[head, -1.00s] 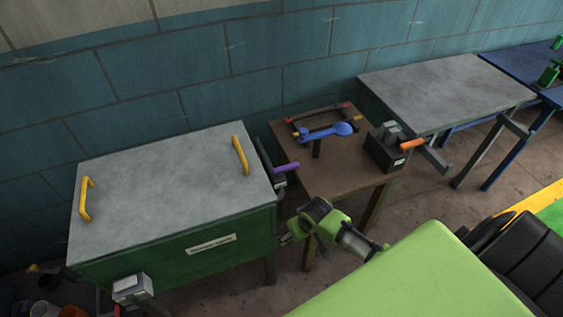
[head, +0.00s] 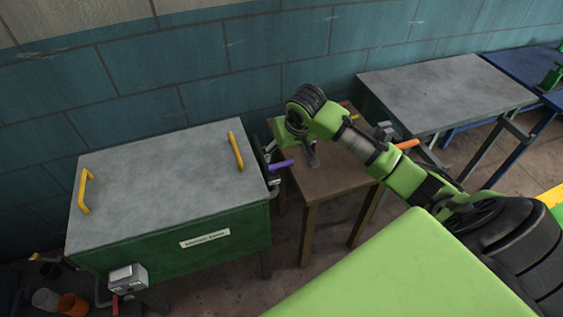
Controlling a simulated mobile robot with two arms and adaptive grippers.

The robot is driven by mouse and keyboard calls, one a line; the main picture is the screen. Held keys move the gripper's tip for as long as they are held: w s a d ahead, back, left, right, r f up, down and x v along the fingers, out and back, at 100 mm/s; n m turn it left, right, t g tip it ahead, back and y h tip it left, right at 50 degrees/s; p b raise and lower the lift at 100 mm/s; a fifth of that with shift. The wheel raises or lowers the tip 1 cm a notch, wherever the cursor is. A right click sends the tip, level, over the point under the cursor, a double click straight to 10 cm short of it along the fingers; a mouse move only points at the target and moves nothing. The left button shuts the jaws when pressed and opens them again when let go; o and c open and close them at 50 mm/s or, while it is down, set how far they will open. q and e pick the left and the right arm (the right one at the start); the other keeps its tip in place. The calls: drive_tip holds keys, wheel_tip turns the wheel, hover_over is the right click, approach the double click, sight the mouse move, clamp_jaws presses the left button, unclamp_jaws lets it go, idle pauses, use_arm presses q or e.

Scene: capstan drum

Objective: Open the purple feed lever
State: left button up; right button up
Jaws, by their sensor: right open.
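The purple feed lever (head: 281,166) sticks out to the right from a fitting at the right side of the green cabinet (head: 160,250). My right arm reaches in from the right across the wooden table. My right gripper (head: 269,151) is at the cabinet's right edge, just above and left of the lever's purple handle, and open. Its fingers are small and dark here, and I cannot tell whether they touch the lever. My left gripper is not in view.
The wooden table (head: 335,178) stands right of the cabinet; my arm hides the blue-handled tool on it. An orange handle (head: 407,144) shows at its right. Yellow handles (head: 236,151) stand up from the cabinet top. A grey table (head: 445,90) stands further right.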

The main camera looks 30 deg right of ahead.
sight(281, 165)
drive_tip(key=x, duration=1.3)
drive_tip(key=shift+w+d+r, duration=0.15)
drive_tip(key=shift+w+d, duration=0.1)
drive_tip(key=shift+w, duration=0.1)
drive_tip(key=shift+p, duration=0.3)
drive_tip(key=c, duration=1.3)
